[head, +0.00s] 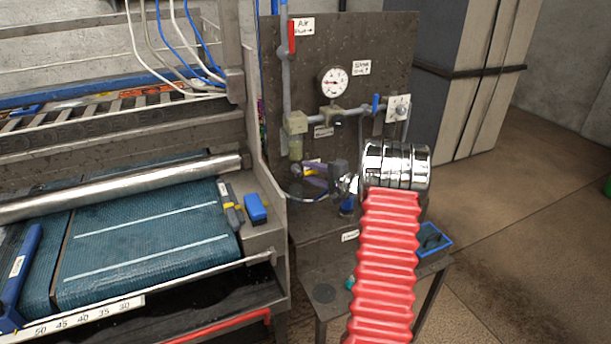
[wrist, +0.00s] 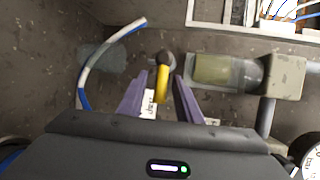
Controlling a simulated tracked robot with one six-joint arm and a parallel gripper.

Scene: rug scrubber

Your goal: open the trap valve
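The trap valve shows in the wrist view as a dark round body with a yellow lever (wrist: 162,86). It sits by the end of the greenish trap bowl (wrist: 212,69), which hangs under the air line in the head view (head: 296,148). My gripper (wrist: 162,80) has two purple fingers, one on each side of the yellow lever, with gaps visible, so it is open. In the head view my gripper (head: 312,176) is just below the bowl, and my arm partly hides the area. Whether a finger touches the lever, I cannot tell.
A pressure gauge (head: 332,82), a red-handled valve (head: 291,38) and a blue-handled valve (head: 376,103) are on the panel (head: 350,50). A blue and white hose (wrist: 84,88) curves beside the valve. The conveyor (head: 145,235) stands at left, a blue bin (head: 434,240) at right.

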